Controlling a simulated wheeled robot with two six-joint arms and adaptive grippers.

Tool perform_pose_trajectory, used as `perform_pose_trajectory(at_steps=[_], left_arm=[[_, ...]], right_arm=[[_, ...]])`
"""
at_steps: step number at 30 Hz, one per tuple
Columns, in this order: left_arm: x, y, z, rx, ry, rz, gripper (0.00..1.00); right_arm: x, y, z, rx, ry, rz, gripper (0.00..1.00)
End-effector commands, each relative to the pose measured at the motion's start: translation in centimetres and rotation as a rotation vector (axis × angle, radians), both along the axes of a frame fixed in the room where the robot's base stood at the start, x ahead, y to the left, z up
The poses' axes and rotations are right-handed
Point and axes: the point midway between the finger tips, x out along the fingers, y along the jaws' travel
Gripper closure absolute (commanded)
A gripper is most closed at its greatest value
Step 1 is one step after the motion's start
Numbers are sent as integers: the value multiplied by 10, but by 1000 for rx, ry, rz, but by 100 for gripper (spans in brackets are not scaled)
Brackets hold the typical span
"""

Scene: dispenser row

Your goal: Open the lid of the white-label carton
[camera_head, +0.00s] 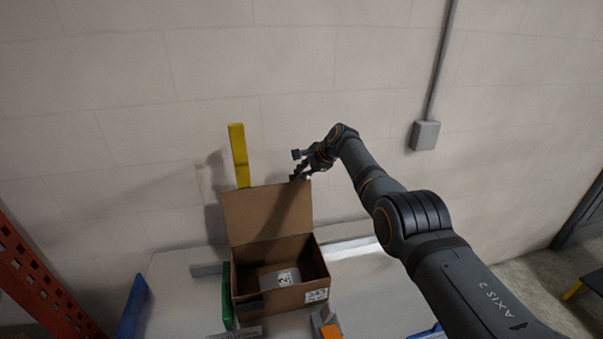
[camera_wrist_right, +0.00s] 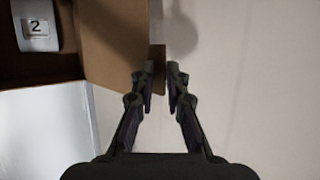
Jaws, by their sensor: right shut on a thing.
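The brown carton (camera_head: 285,298) stands on the white table with a white label (camera_head: 317,295) on its front right corner. Its lid (camera_head: 262,212) is raised, standing up at the back, and the inside shows. My right gripper (camera_head: 299,174) is at the top right corner of the lid. My left gripper is not in view.
A grey-white item labelled 2 (camera_head: 280,278) lies inside the carton. A yellow post (camera_head: 239,155) rises behind the lid. A green piece (camera_head: 227,300) is close on the left, and an orange piece (camera_head: 330,331) is in front. The wall is close behind.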

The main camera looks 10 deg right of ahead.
Motion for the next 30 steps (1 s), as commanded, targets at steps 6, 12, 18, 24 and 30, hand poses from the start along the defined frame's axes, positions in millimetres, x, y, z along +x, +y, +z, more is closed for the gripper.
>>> perform_pose_trajectory(at_steps=[6, 12, 18, 24, 30], left_arm=[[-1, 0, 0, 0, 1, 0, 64], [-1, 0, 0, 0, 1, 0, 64], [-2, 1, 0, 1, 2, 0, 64], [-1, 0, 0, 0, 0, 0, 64], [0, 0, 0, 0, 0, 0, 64]], right_arm=[[1, 1, 2, 0, -4, 0, 80], [0, 0, 1, 0, -2, 0, 72], [0, 0, 1, 1, -2, 1, 72], [-3, -5, 9, 4, -4, 2, 72], [-17, -13, 23, -2, -4, 0, 72]])
